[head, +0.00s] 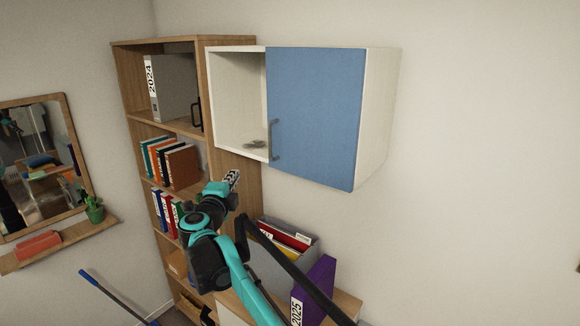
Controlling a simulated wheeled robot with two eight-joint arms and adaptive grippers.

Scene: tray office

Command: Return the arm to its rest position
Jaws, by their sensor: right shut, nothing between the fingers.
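My right arm reaches up from the bottom middle, and its gripper (233,178) is shut and empty. The gripper is in front of the wooden bookshelf, below the left part of the white wall cabinet (380,120). It looks apart from both, though the depth is hard to judge. The cabinet's blue door (315,115) covers its right side and has a dark handle (274,140). The left side of the cabinet is uncovered, with small greyish items (255,144) on its floor. My left gripper is not in view.
The bookshelf (232,140) holds a grey 2024 binder (172,85), books and more binders. Below stand a grey file box (270,268) and a purple 2025 binder (318,283). A mirror (40,160) and a small shelf with a cactus (94,210) are at left. Bare wall lies right.

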